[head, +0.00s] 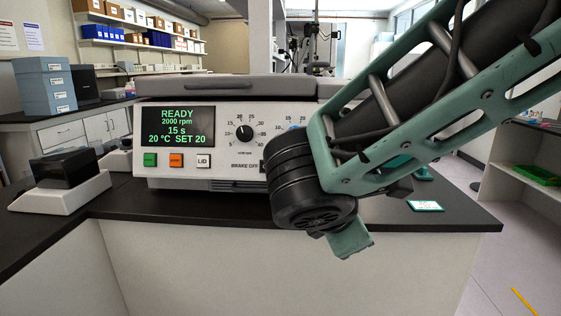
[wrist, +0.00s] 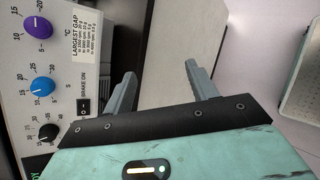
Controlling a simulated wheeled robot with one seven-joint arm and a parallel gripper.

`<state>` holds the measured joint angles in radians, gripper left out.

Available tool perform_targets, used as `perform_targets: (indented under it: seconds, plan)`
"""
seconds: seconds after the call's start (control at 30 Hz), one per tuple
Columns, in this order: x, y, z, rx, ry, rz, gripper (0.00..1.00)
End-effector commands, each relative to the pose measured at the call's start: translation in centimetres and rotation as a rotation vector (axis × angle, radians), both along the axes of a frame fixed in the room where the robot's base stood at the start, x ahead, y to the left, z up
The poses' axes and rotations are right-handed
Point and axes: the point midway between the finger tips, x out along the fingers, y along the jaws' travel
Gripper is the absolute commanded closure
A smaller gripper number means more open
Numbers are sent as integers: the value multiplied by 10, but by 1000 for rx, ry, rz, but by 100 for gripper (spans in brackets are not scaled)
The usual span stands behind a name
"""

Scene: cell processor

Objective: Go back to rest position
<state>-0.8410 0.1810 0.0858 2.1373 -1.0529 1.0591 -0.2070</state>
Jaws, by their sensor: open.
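My gripper (wrist: 161,70) shows in the wrist view with its two grey fingers spread apart and nothing between them. It is close in front of the right part of the centrifuge panel (wrist: 62,25), whose purple, blue and black knobs are at left. In the head view my arm crosses from the upper right and hides the right part of the centrifuge (head: 212,114); I cannot make out the fingers there. The centrifuge's lid (head: 225,87) looks shut. Its display (head: 178,127) reads READY, 2000 rpm, 15 s, 20 °C SET 20.
The centrifuge stands on a black countertop (head: 200,212). A small white device with a dark top (head: 65,168) stands at left. A small teal-edged card (head: 425,206) lies near the right end. Shelving (head: 525,165) stands at far right, with open floor (head: 500,265) before it.

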Motion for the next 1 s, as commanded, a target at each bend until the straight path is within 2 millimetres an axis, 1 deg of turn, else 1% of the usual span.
perform_targets:
  seconds: [0.03, 0.07, 0.1, 0.17, 0.2, 0.3, 0.4, 0.43, 0.5, 0.63, 0.73, 1.0]
  plan:
    - [-19, -16, 0, 79, 68, -83, 43]
    - [-32, -22, -5, 129, 107, -135, 43]
    - [-49, -29, -10, 197, 160, -207, 43]
    - [-75, -36, -16, 298, 226, -319, 43]
    - [-92, -40, -19, 365, 266, -397, 43]
    - [-131, -44, -22, 526, 343, -597, 43]
    - [-160, -43, -21, 663, 387, -779, 43]
    - [-166, -43, -21, 695, 395, -826, 43]
    - [-178, -42, -20, 762, 406, -920, 43]
    - [-189, -39, -20, 833, 414, -1025, 43]
    - [-191, -38, -21, 851, 415, -1052, 43]
    - [-191, -38, -22, 852, 416, -1052, 43]
